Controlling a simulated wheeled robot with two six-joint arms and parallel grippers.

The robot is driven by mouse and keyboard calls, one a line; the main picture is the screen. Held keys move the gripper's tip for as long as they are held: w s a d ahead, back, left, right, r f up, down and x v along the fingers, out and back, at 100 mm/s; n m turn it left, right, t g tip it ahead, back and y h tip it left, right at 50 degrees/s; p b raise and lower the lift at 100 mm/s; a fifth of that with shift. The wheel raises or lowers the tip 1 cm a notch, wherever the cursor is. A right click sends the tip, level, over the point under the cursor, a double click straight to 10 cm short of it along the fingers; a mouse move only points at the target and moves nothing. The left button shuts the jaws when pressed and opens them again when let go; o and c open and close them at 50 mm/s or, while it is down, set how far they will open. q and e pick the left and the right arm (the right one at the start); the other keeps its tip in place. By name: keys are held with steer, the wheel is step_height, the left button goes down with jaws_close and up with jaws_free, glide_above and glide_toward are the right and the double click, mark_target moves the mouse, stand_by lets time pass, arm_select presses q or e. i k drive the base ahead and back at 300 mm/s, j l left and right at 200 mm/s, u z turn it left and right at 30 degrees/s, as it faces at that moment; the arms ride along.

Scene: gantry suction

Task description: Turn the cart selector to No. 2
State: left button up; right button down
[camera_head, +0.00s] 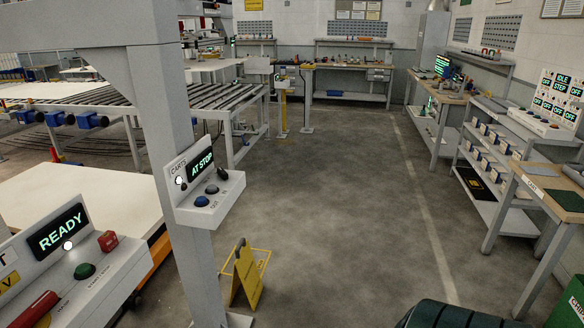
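The carts control box (209,199) is fixed to a grey gantry post. Its sloped face reads "CARTS", and its small screen (200,165) reads "AT STOP" in green. A white round lamp sits at the left of the screen. A blue button (202,201) and a darker button (212,189) are on the ledge. A small black knob (222,172), which looks like the selector, stands at the right end. Its setting and number marks are too small to read. Neither gripper is in view.
A nearer panel (68,262) with a "READY" screen stands at lower left. A yellow floor sign (247,274) stands right of the gantry post (160,110). A roller conveyor (190,97) is behind. Benches line the right wall. The middle floor is clear.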

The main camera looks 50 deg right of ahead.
mark_target(221, 172)
steer(key=z, duration=1.15)
steer(key=u, duration=0.4)
steer(key=i+l+u, duration=0.45)
steer(key=l, duration=0.15)
steer(key=i+l+u, duration=0.1)
steer(key=l+u, duration=0.15)
steer(key=i+l+u, duration=0.2)
steer(key=l, duration=0.25)
steer(key=i+l, duration=0.1)
steer(key=l, duration=0.3)
steer(key=i+l, duration=0.1)
steer(key=l, duration=0.35)
steer(key=i+l+u, duration=0.1)
steer(key=l, duration=0.3)
steer(key=i+l, duration=0.1)
steer(key=l, duration=0.35)
